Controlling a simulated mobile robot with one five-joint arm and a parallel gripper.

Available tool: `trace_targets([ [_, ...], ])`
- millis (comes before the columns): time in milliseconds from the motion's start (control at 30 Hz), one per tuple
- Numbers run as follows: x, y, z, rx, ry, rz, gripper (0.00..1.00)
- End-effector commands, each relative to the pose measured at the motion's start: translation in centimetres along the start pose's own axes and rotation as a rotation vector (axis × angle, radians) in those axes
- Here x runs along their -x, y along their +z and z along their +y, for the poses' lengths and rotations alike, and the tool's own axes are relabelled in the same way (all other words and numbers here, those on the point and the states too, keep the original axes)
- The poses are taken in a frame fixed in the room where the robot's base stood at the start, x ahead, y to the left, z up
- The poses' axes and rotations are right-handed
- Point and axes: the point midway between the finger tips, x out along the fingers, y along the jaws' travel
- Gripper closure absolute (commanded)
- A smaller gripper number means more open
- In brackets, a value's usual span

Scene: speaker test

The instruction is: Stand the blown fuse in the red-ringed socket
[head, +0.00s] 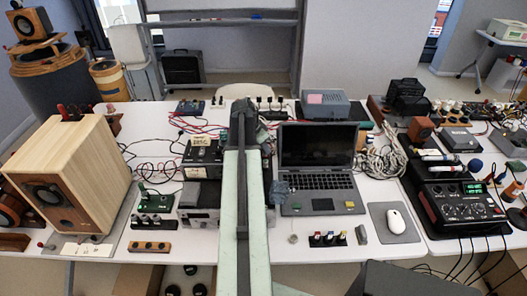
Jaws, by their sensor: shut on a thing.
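My arm's pale green and dark links run up the middle of the head view and cover the table behind them. I cannot make out my gripper or its jaws; they seem hidden behind the arm. No fuse can be told for sure. A small black strip (328,239) with red, blue and pale marks stands in front of the laptop. Its marks are too small to tell whether one is the red-ringed socket. A small grey round piece (292,239) lies left of the strip.
The laptop (317,190) stands open right of my arm, beside a mouse (396,220) on a grey pad. A wooden speaker (68,180) stands at the left. A wooden strip (150,247) lies near the front edge. A black device (455,200) stands at the right.

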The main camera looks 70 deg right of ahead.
Motion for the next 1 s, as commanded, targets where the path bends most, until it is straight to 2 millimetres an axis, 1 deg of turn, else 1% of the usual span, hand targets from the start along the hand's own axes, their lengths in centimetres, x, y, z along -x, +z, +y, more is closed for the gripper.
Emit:
trace_targets([
  [67,0.1,-0.1,0.0,0.0,0.0,0.0,1.0],
  [300,-0.7,0.2,0.0,-0.001,0.0,0.0,1.0],
  [333,-0.6,0.2,0.0,-0.001,0.0,0.0,0.79],
  [367,-0.5,0.1,0.0,-0.001,0.0,0.0,0.71],
  [400,-0.5,0.1,0.1,-0.001,0.0,0.0,0.6],
  [767,-0.3,0.0,0.1,-0.002,0.001,0.0,0.6],
  [867,0.3,-0.3,0.1,-0.003,0.001,0.0,0.6],
  [967,1.8,-0.4,0.1,-0.002,0.001,0.0,0.6],
  [1000,2.6,-0.5,0.2,-0.003,0.001,0.0,0.6],
])
